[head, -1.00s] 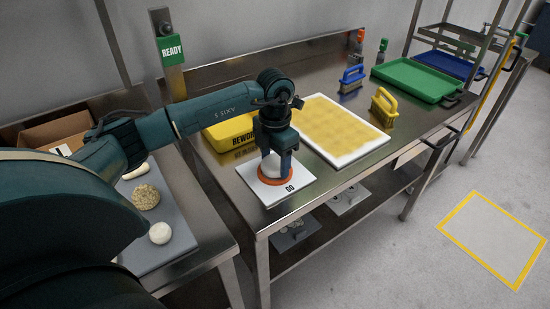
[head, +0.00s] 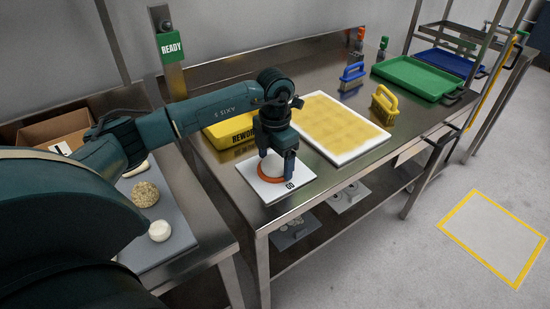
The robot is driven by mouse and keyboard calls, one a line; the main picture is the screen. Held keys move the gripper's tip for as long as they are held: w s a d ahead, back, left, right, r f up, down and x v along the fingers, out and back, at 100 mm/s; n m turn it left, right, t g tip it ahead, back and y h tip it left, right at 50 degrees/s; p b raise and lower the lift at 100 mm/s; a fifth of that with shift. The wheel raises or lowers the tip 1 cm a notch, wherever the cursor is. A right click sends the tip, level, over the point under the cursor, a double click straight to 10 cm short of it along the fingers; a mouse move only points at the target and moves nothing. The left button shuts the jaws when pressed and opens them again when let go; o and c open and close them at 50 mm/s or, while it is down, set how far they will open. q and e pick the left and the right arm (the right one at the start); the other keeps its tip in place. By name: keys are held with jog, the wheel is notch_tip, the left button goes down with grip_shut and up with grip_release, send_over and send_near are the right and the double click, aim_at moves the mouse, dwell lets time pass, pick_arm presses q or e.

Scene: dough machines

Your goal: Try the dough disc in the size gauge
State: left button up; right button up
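The size gauge (head: 265,195) is a white plate marked GO with an orange ring (head: 270,179), lying near the table's front left corner. My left gripper (head: 275,168) points down over the ring. Its fingers stand on either side of a pale dough disc (head: 272,164) and seem shut on it. The disc is at the ring, partly hidden by the fingers; I cannot tell whether it sits inside or just above. My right gripper is not in view.
A yellow REWORK container (head: 228,132) stands behind my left gripper. A yellow-topped white board (head: 340,128), two brushes (head: 384,105) and a green tray (head: 415,79) lie further right. Several dough pieces (head: 145,194) lie on the left grey tray (head: 175,215). A READY sign (head: 172,46) stands behind.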

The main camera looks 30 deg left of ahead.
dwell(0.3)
pick_arm(q)
notch_tip(320, 180, up, 13)
jog(key=shift+r+b, duration=0.1)
jog(key=shift+b, duration=0.25)
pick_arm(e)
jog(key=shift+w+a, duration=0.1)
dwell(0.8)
